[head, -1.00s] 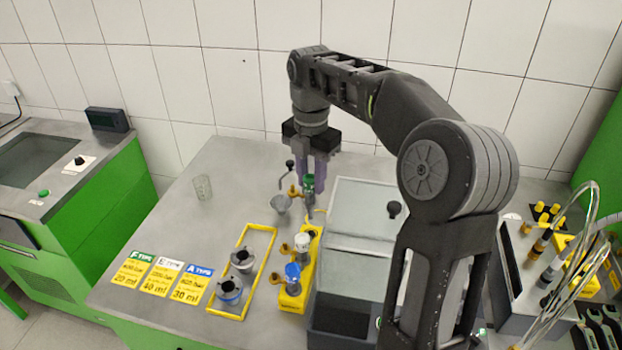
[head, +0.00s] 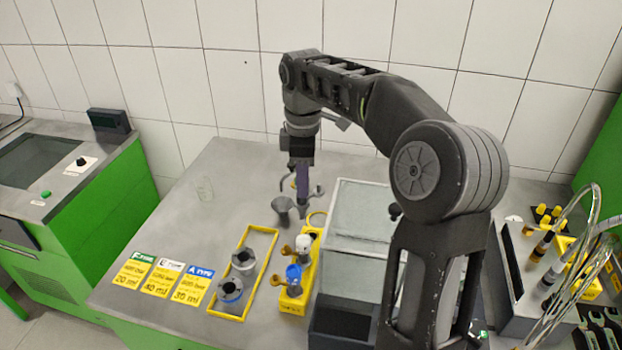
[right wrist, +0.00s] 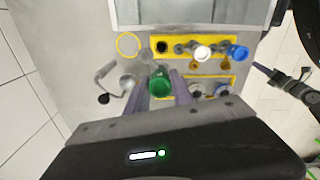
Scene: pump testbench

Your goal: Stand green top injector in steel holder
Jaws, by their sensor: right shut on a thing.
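My right gripper (head: 302,183) is shut on the green top injector (right wrist: 160,84), whose green cap shows between the purple fingers in the right wrist view. In the head view the gripper and fingers hide the green cap. The gripper hangs just behind the far end of the yellow rack, close to a grey cup with a black-knobbed handle (right wrist: 120,85); I cannot tell whether they touch. My left gripper is out of view.
The yellow rack (head: 292,303) holds a white-topped injector (head: 304,243) and a blue-topped one (head: 293,272); its far slot (right wrist: 161,47) looks empty. A lidded grey box (head: 357,220) stands right of it.

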